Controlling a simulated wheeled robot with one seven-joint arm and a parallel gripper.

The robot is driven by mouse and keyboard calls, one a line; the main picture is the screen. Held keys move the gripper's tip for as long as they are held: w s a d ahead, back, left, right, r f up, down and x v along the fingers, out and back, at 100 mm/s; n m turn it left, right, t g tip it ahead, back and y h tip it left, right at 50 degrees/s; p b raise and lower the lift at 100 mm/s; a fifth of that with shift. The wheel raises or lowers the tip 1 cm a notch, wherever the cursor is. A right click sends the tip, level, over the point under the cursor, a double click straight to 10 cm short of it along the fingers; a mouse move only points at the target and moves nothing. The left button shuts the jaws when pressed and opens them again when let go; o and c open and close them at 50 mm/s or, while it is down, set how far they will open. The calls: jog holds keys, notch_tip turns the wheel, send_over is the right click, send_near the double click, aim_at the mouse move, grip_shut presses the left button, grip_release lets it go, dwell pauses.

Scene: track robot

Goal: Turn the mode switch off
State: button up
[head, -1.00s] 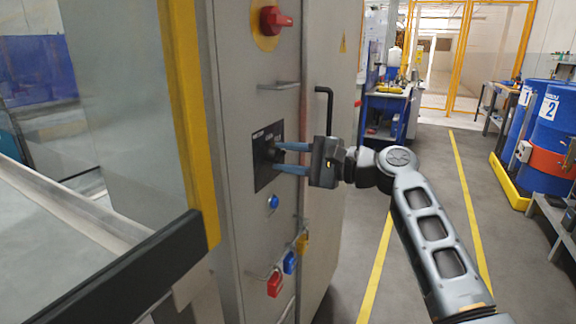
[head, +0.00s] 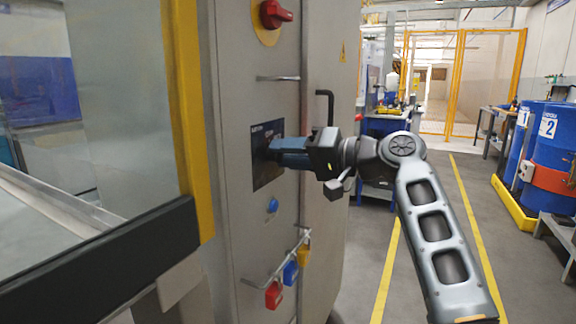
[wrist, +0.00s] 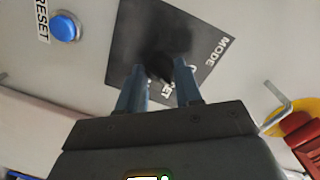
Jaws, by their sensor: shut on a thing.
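The mode switch is a dark knob (wrist: 165,60) on a black square plate marked MODE (wrist: 205,70). The plate (head: 264,172) also shows in the head view on the grey cabinet front, where my fingers largely cover the knob. My gripper (head: 274,154) reaches the plate from the right, its blue fingers close together at the knob. In the wrist view my gripper (wrist: 162,76) has a fingertip on either side of the knob and is shut on it. The knob's exact angle is hard to read.
A red rotary switch (head: 275,14) is above, with a horizontal handle (head: 278,78) under it. A blue reset button (head: 272,205) and padlocks on a bar (head: 291,270) are below. A black door handle (head: 324,105) stands close above my gripper.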

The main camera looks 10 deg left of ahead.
jog(key=shift+s+f+n+b, duration=0.1)
jog(key=shift+f+n+b, duration=0.1)
jog(key=shift+n+b, duration=1.55)
jog(key=shift+n+p, duration=0.3)
jog(key=shift+n, duration=0.15)
jog(key=o, duration=1)
jog(key=shift+r, duration=0.15)
jog(key=shift+o, duration=0.2)
jog(key=v, duration=0.7)
jog(key=shift+s+d+p, duration=0.2)
jog(key=shift+d+p, duration=0.1)
jog(key=shift+p, duration=0.1)
